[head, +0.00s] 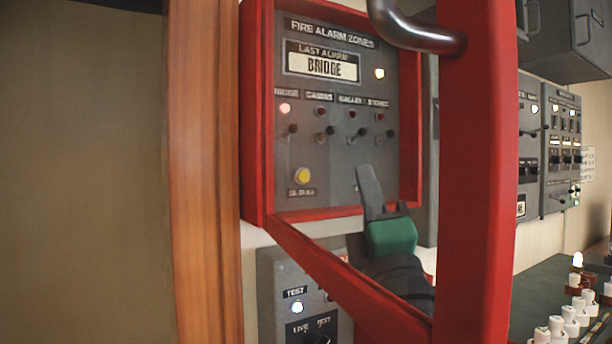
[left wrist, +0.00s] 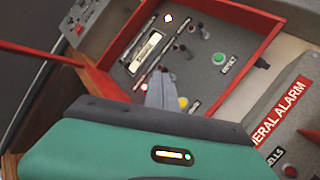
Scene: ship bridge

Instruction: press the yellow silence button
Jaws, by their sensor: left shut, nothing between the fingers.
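The yellow button (head: 303,176) sits low on the left of the grey fire alarm panel (head: 335,150), with a small label under it. My left gripper (head: 367,172) is shut and empty, its fingertips in front of the panel, to the right of the button in the head view and apart from it in the picture. In the left wrist view the yellow button (left wrist: 183,102) shows just beside the shut fingers (left wrist: 157,82), partly close to their edge. I cannot tell how far the tips stand off the panel. The right gripper is not in view.
A red box surrounds the panel, and its open red door frame (head: 480,170) with a dark handle (head: 420,35) crosses in front of my left arm. A green button (left wrist: 219,58) and small switches share the panel. A grey test box (head: 285,290) hangs below.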

